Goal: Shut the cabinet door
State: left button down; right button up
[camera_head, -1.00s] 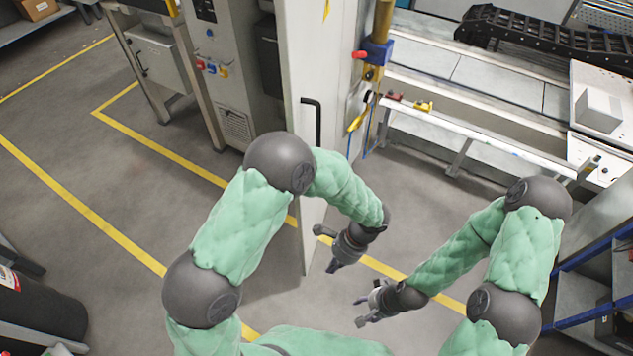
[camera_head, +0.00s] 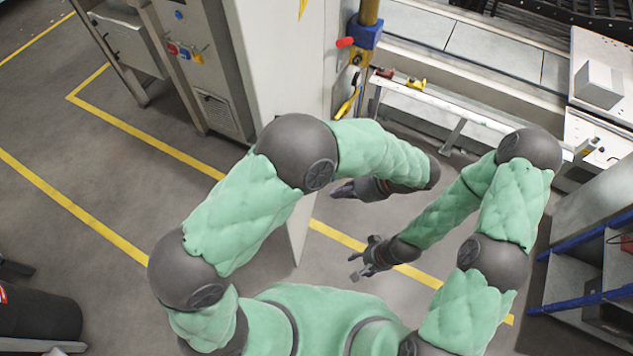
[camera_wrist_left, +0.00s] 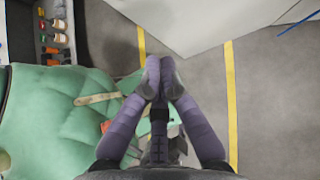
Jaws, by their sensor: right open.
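The cabinet door (camera_head: 299,225) is a tall white panel standing out from the cabinet (camera_head: 285,50). My left arm covers much of the door, and its handle is not visible now. My left gripper (camera_head: 343,190) is just right of the door's lower part, apart from it in the picture. In the left wrist view its two purple fingers (camera_wrist_left: 160,75) come together at the tips with nothing between them. A pale panel (camera_wrist_left: 205,18), likely the door, lies beyond them. My right gripper (camera_head: 358,270) is open and empty, lower and further right, over the floor.
A grey control cabinet (camera_head: 195,60) with coloured buttons stands left of the door. A white rail (camera_head: 450,113) and conveyor run along the back right. A blue-edged shelf (camera_head: 590,265) stands at the right.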

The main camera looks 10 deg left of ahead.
pick_arm(q)
jog(key=a+r+b+x, duration=0.2)
jog(key=b+x, duration=0.2)
jog(key=x, duration=0.8)
jog(key=shift+a+b, duration=0.15)
jog(key=shift+b, duration=0.25)
jog(key=shift+s+f, duration=0.1)
jog(key=shift+s, duration=0.05)
